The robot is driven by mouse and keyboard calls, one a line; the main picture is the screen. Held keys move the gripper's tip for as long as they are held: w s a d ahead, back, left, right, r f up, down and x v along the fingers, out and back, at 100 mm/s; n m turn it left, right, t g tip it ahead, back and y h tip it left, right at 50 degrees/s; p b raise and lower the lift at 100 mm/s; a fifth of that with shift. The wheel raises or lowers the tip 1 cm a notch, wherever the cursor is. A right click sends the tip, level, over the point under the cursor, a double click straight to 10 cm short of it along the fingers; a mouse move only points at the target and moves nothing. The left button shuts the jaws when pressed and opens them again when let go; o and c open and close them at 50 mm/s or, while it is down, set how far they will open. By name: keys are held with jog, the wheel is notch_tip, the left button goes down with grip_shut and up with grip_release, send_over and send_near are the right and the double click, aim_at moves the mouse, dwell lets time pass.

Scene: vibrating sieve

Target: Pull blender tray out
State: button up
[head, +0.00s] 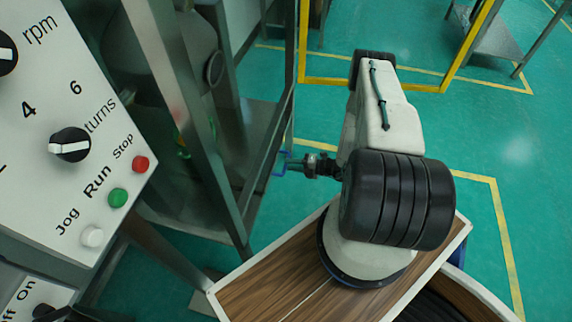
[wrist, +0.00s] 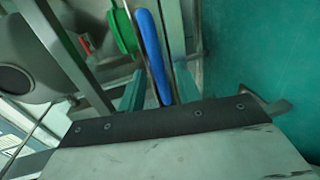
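A blue bar, which looks like a handle, shows in the wrist view (wrist: 152,50) and as a small blue piece at the steel frame in the head view (head: 278,170). My gripper (head: 289,164) is at the blue bar, beside the frame's right side. In the wrist view my gripper's two fingers (wrist: 158,88) stand on either side of the bar, with a narrow gap visible, so it looks open around it. I cannot tell whether either finger touches it. The tray itself cannot be clearly made out.
A green part (wrist: 122,32) is left of the blue bar. The steel frame (head: 222,150) encloses a rounded metal vessel (head: 188,50). A control panel (head: 80,130) with knobs and buttons fills the left.

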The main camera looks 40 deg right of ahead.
jog(key=shift+x, duration=1.5)
grip_shut()
jog(key=shift+s, duration=0.1)
